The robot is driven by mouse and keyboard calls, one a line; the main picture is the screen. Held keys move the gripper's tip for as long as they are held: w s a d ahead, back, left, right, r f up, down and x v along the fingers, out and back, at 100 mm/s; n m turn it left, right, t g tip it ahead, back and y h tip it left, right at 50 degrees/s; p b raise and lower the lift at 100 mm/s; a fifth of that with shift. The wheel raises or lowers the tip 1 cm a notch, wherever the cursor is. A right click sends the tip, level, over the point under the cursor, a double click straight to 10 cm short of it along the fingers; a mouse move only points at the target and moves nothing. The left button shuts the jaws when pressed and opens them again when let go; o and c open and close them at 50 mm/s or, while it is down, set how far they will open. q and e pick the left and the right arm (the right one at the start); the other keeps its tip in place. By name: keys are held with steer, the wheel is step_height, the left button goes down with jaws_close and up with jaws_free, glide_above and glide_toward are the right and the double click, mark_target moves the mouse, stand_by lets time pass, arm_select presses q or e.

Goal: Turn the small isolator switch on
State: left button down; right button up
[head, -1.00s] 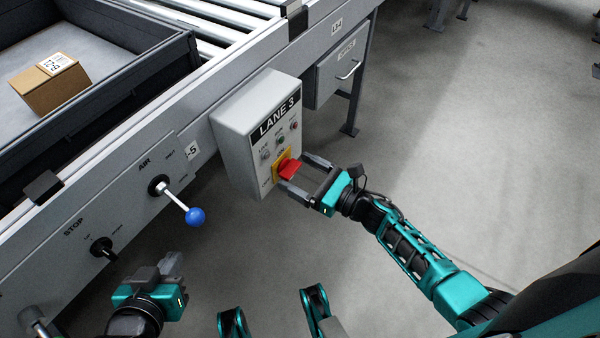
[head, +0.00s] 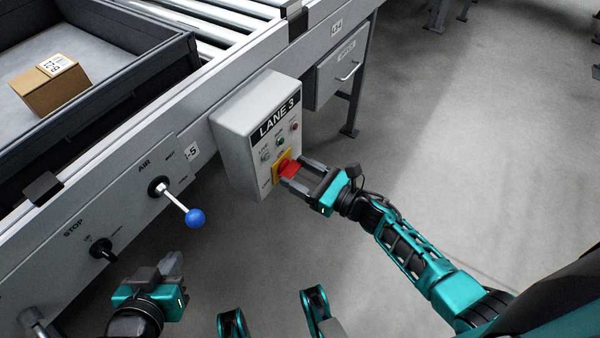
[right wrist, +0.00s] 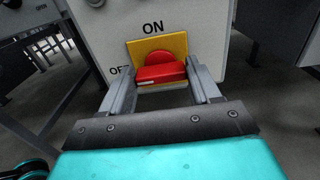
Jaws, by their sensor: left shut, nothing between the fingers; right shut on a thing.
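The isolator switch is a red handle (head: 289,169) on a yellow plate (head: 278,180), low on the front of a grey box marked LANE 3 (head: 232,135). In the right wrist view the red handle (right wrist: 161,73) lies crosswise on its yellow plate (right wrist: 150,49), with ON printed above and OFF, partly hidden, at its left. My right gripper (head: 297,177) is shut on the red handle, one finger on each end. It also shows in the right wrist view (right wrist: 162,88). My left gripper (head: 172,266) is shut and empty at lower left, away from the box.
A blue-knobbed AIR lever (head: 195,217) and a black STOP knob (head: 102,247) are on the conveyor's side rail. Small buttons (head: 280,142) sit above the switch. A tray (head: 150,70) holds a cardboard box (head: 50,88). Open floor (head: 470,150) lies at right.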

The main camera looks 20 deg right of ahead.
steer(key=m, duration=0.6)
steer(key=shift+d+f+m+b, duration=0.1)
steer(key=shift+m+b, duration=0.2)
steer(key=shift+b, duration=0.05)
steer(key=m, duration=0.2)
steer(key=shift+m, duration=0.3)
steer(key=m, duration=0.6)
steer(key=shift+w+d+f+p, duration=0.1)
steer(key=shift+p, duration=0.2)
steer(key=shift+m, duration=1.3)
steer(key=shift+f, duration=0.1)
steer(key=o, duration=1.1)
steer(key=shift+c, duration=0.2)
